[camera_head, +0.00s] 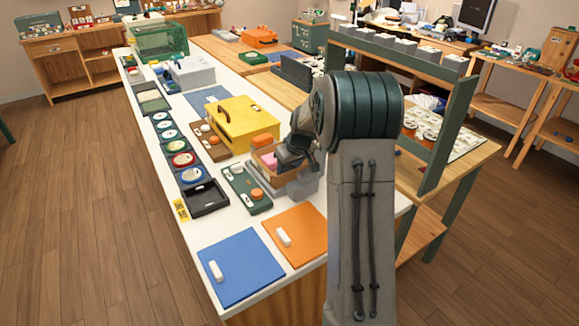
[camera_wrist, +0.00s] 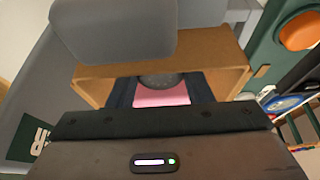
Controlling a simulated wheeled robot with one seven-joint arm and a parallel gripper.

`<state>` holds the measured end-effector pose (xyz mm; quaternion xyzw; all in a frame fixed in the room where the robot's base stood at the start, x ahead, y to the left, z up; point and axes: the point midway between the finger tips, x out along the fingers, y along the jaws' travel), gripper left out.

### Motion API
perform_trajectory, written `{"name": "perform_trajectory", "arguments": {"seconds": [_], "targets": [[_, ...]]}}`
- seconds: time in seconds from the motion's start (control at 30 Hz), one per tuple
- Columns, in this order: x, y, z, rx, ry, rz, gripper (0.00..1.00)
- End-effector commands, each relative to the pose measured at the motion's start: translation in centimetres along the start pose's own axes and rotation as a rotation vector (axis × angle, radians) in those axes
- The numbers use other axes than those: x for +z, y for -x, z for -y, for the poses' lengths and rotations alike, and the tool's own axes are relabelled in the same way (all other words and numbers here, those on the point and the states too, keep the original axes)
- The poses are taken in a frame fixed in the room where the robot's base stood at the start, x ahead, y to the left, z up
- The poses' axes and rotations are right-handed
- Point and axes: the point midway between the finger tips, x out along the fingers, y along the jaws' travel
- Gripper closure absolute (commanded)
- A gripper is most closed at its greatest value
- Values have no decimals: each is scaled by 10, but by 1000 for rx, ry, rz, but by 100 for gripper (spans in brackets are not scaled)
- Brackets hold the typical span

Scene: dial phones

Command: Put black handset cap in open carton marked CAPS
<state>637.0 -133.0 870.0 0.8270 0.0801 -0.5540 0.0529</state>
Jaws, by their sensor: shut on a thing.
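My gripper (camera_wrist: 160,88) reaches down into an open brown carton (camera_wrist: 228,62), with its dark fingers inside the walls. It is shut on a dark round thing, the black handset cap (camera_wrist: 160,80), which shows between the fingers. A pink patch (camera_wrist: 163,97) lies just by it. In the head view my gripper (camera_head: 284,160) is over the carton (camera_head: 259,162), and the pink patch (camera_head: 270,160) shows inside. The cap is hidden there. No CAPS marking is readable, and I cannot tell whether the cap touches the carton floor.
Blue (camera_head: 241,267) and orange (camera_head: 297,233) panels lie in front. A green frame (camera_head: 447,130) stands right.

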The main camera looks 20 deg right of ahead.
Motion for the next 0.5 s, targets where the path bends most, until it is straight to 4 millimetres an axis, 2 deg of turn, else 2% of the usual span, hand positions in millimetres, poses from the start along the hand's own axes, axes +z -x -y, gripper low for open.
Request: {"name": "perform_trajectory", "arguments": {"seconds": [0.3, 0.33, 0.4, 0.5], "targets": [[1, -4, 0, 0, 0, -1, 76], [1, -3, 0, 0, 0, -1, 49], [1, -2, 0, 0, 0, -1, 32], [1, -2, 0, 0, 0, -1, 32]]}}
